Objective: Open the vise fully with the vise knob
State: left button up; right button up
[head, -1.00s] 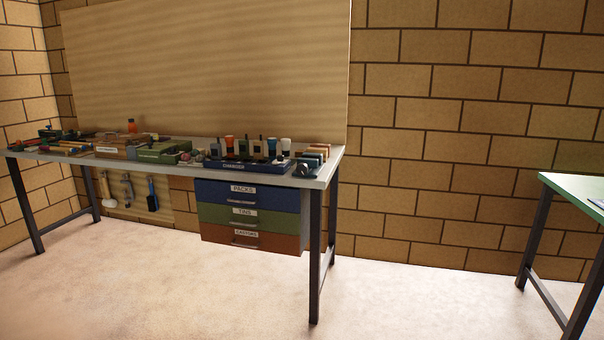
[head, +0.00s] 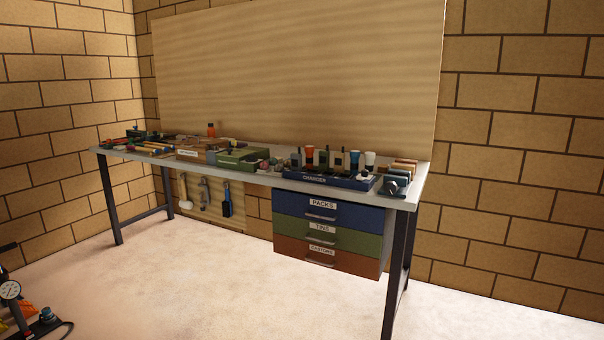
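No vise or vise knob can be told for sure at this distance. A small dark block with a round part (head: 396,186) sits at the right front end of the grey workbench (head: 412,197). A dark green piece (head: 137,134) lies at the bench's far left end. Either is too small to name. Neither of my grippers shows in the head view.
The bench carries a blue tray (head: 330,181) with upright tools and a green box (head: 240,158). Blue, green and red drawers (head: 330,228) hang beneath. A gauge (head: 10,290) and other gear stand at bottom left. The pale floor in front is clear.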

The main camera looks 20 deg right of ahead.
aim_at(390, 187)
jog(key=u, duration=0.35)
jog(key=i, duration=1.85)
jog(key=z, duration=1.05)
jog(key=i, duration=0.95)
jog(key=z, duration=1.1)
